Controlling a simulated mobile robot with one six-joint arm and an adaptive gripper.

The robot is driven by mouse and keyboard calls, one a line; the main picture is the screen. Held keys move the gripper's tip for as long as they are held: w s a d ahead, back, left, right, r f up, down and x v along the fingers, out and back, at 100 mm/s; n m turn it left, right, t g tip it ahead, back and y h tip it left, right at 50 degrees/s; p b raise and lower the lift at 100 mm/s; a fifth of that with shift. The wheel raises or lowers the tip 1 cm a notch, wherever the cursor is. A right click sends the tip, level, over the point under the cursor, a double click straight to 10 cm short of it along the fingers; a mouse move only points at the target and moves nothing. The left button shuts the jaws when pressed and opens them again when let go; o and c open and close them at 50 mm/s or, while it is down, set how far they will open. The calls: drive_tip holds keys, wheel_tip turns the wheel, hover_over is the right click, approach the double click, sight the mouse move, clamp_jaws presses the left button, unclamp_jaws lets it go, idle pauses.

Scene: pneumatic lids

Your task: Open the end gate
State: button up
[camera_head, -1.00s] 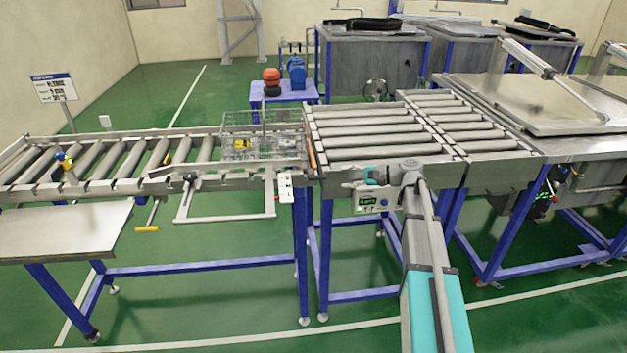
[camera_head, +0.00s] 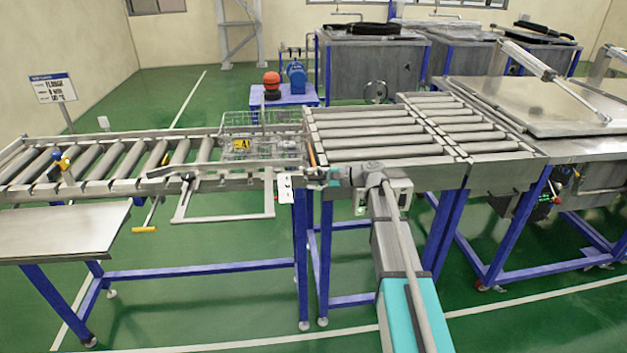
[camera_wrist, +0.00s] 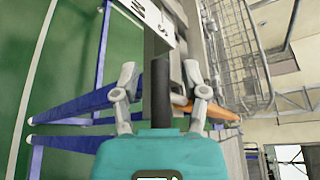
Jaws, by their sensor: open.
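My gripper (camera_head: 322,178) is at the near side of the conveyor, beside the gap between the left roller line and the middle roller table. In the wrist view my gripper (camera_wrist: 160,76) is open, its fingers on either side of a black cylindrical grip (camera_wrist: 160,92). Contact cannot be told. A grey metal bar runs on from the grip, past a white label plate (camera_wrist: 148,18). An orange bar (camera_wrist: 214,110) lies just right of the fingers; it also shows in the head view (camera_head: 312,156), at the end of the left line. Which part is the end gate is not clear.
A wire basket (camera_head: 235,128) with a yellow-marked item stands on the left line's end. A grey frame (camera_head: 225,217) juts from its near side, beside the white plate (camera_head: 285,188). Blue legs stand below. Lidded tanks (camera_head: 365,65) are behind.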

clamp_jaws()
drive_tip(key=shift+r, duration=0.1)
idle(0.4)
